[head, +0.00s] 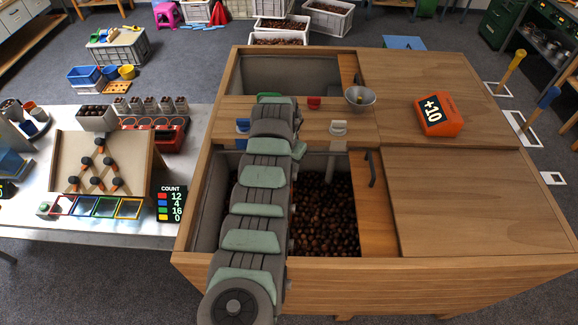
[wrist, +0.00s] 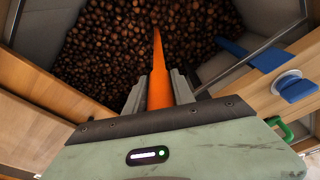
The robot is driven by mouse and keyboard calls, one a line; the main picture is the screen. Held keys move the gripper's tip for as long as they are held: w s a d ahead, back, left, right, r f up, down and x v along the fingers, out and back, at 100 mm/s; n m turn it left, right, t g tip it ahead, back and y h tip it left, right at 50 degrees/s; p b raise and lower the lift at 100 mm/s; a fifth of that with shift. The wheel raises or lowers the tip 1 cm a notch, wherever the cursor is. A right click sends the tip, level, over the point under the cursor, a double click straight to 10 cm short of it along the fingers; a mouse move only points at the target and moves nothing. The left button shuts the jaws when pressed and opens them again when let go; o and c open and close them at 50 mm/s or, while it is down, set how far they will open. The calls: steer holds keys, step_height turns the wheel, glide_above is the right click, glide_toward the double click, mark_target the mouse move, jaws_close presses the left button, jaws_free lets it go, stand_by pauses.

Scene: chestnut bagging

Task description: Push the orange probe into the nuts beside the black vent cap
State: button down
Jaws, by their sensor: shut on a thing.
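In the wrist view my gripper (wrist: 159,90) is shut on the orange probe (wrist: 158,65), a slim tapered rod held between the two grey fingers. Its narrow end points toward the dark brown nuts (wrist: 110,30); I cannot tell whether the tip touches them. In the head view the nuts (head: 325,215) fill the front compartment of the wooden bin (head: 480,205). My arm covers the left part of this compartment and hides the gripper and probe there. I cannot make out a black vent cap in either view.
A blue cap (wrist: 294,86) and a green handle (wrist: 280,128) are at the right in the wrist view. On the crossbar, the head view shows a white cap (head: 338,127), a red cap (head: 314,102) and a metal bowl (head: 359,97). An orange box (head: 438,114) stands right.

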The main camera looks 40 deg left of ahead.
steer(key=shift+r+p, duration=0.95)
steer(key=shift+r, duration=2.65)
step_height(320, 180, up, 11)
step_height(320, 180, up, 11)
steer(key=p, duration=0.1)
